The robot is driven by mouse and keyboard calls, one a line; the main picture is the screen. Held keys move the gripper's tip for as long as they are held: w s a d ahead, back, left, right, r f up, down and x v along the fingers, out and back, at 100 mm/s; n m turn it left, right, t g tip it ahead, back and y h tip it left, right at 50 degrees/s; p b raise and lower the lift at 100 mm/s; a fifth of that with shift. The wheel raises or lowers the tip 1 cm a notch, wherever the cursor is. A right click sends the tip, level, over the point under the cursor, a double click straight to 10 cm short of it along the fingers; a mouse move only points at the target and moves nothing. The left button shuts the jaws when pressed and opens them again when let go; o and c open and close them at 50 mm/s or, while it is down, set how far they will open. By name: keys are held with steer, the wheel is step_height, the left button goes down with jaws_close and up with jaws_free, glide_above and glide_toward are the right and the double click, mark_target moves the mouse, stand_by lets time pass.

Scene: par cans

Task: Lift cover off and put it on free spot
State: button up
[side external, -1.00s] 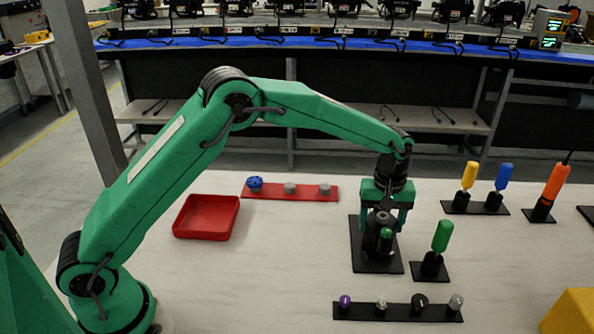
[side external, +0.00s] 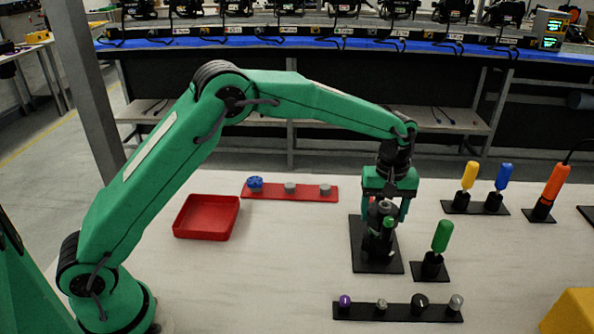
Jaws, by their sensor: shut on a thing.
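My gripper (side external: 387,211) points down over a black base plate (side external: 362,262) right of the middle, its fingers around a dark, grey-topped piece (side external: 384,207), which looks like the cover. The gripper is shut on it. Dark upright cylinders (side external: 377,246) stand on the plate just below, one with a small green top (side external: 389,222). I cannot tell whether the held piece is clear of them, as the parts overlap and are dark. A red strip (side external: 307,194) at the back carries a blue knob (side external: 255,183) and grey round pieces (side external: 290,188).
A red tray (side external: 181,232) stands empty at left. A green-handled tool (side external: 442,236) stands close right of the plate. A black strip (side external: 369,313) with several knobs lies in front. Yellow (side external: 469,175), blue (side external: 504,177) and orange (side external: 556,184) tools stand at right. The table's left-front area is clear.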

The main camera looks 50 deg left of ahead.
mark_target(381, 204)
steer(key=shift+r, duration=1.4)
steer(key=shift+r, duration=0.15)
steer(key=shift+r, duration=1.4)
steer(key=shift+a, duration=0.1)
steer(key=shift+s+a+f, duration=0.1)
steer(key=shift+s+a, duration=0.2)
steer(key=s+a+f+n, duration=0.4)
steer(key=s+a+n, duration=0.6)
steer(key=s, duration=0.6)
steer(key=shift+m, duration=0.5)
steer(key=w+a+f, duration=0.1)
steer(key=a+f, duration=0.1)
steer(key=a, duration=0.2)
steer(key=w+a+f, duration=0.2)
steer(key=a+f, duration=0.1)
steer(key=w+a+f, duration=0.2)
steer(key=a, duration=0.2)
steer(key=shift+a+f, duration=0.2)
steer(key=shift+a, duration=0.1)
